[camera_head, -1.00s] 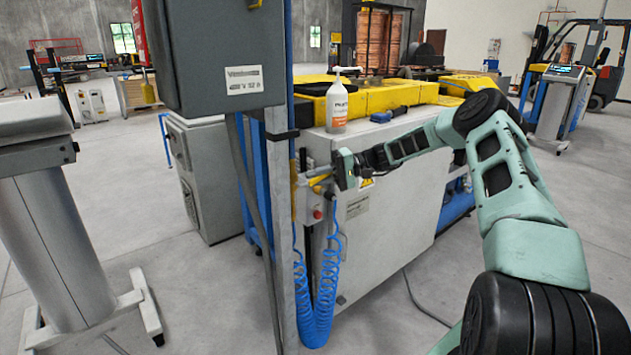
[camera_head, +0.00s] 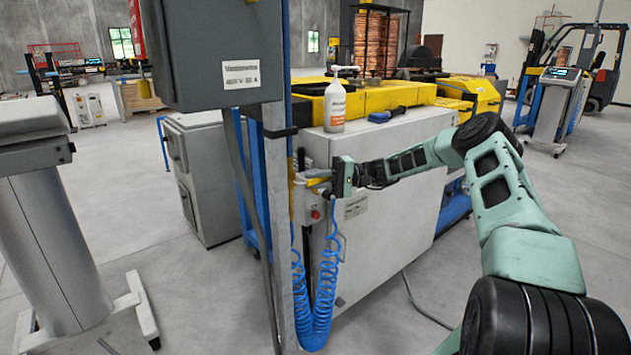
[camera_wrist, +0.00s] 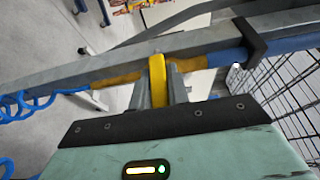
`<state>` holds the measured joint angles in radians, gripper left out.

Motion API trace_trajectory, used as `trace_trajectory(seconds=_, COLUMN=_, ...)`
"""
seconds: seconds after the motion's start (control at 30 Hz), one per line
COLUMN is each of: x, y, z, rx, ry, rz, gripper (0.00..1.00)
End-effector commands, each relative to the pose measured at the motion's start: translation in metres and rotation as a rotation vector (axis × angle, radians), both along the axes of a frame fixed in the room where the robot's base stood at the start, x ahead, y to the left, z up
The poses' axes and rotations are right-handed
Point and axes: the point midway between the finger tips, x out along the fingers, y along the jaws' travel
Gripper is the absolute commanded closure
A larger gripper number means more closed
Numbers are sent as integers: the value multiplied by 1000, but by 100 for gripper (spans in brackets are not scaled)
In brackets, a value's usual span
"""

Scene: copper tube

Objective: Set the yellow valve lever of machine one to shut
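The yellow valve lever (camera_head: 317,182) is at the near left corner of the grey machine (camera_head: 385,200), above a small grey box with a red button (camera_head: 315,215). My gripper (camera_head: 331,180) is at the lever, reaching in from the right. In the wrist view, the yellow lever (camera_wrist: 157,78) stands between the two grey fingers of my gripper (camera_wrist: 159,85). The fingers appear to lie against both sides of it. The lever's pivot is hard to make out.
A grey post (camera_head: 279,220) and a dark control cabinet (camera_head: 217,52) stand left of the lever. A coiled blue hose (camera_head: 316,315) hangs below it. A white bottle (camera_head: 335,106) and a blue tool (camera_head: 386,114) are on top of the machine. Open floor lies in front.

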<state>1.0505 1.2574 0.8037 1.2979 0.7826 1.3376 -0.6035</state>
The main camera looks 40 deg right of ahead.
Motion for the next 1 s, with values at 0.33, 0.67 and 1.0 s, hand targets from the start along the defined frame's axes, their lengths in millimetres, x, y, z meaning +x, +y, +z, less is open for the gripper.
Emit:
trace_trajectory(seconds=0.33, x=0, y=0, z=-1, rx=1, ry=2, rz=0, gripper=62)
trace_trajectory(seconds=0.67, x=-14, y=-39, z=-4, rx=-2, ry=1, rz=-4, gripper=62)
trace_trajectory(seconds=1.0, x=-43, y=-114, z=-6, rx=-1, ry=0, rz=-4, gripper=62)
